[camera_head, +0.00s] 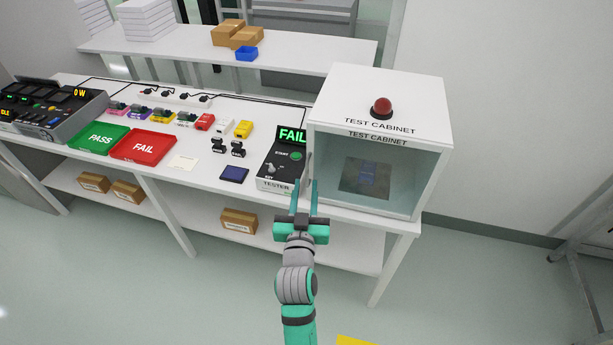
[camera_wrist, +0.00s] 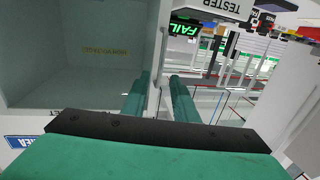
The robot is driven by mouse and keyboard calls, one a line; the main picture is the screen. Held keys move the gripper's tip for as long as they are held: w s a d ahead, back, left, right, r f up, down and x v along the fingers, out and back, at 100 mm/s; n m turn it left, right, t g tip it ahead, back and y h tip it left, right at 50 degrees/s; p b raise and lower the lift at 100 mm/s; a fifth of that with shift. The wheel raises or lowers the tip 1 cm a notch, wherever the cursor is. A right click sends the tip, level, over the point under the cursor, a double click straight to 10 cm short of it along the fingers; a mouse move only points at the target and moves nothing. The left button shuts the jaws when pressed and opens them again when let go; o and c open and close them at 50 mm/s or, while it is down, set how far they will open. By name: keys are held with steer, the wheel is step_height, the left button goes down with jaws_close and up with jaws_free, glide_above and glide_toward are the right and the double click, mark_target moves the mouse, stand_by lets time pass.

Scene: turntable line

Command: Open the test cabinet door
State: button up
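The white test cabinet (camera_head: 433,130) stands at the right end of the bench, with a red dome on top. Its front door (camera_head: 395,190) looks like a tinted clear pane and appears closed; a grey plate with a blue patch shows behind it. My gripper (camera_head: 305,183) is at the cabinet's front left edge, fingers pointing toward it. In the wrist view my gripper (camera_wrist: 158,82) has its two teal fingers apart, with a thin pale upright at the cabinet's edge showing between them. I cannot tell whether the fingers touch it. The cabinet (camera_wrist: 80,60) fills the left of that view.
The tester (camera_head: 281,165) with a lit FAIL display stands just left of the cabinet. A red FAIL tray (camera_head: 143,147) and a green PASS tray (camera_head: 99,138) lie farther left. The bench's lower shelf (camera_head: 340,250) is below my gripper.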

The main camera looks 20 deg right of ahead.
mark_target(307, 172)
steer(key=shift+x, duration=2.45)
steer(key=shift+c, duration=0.5)
jaws_close()
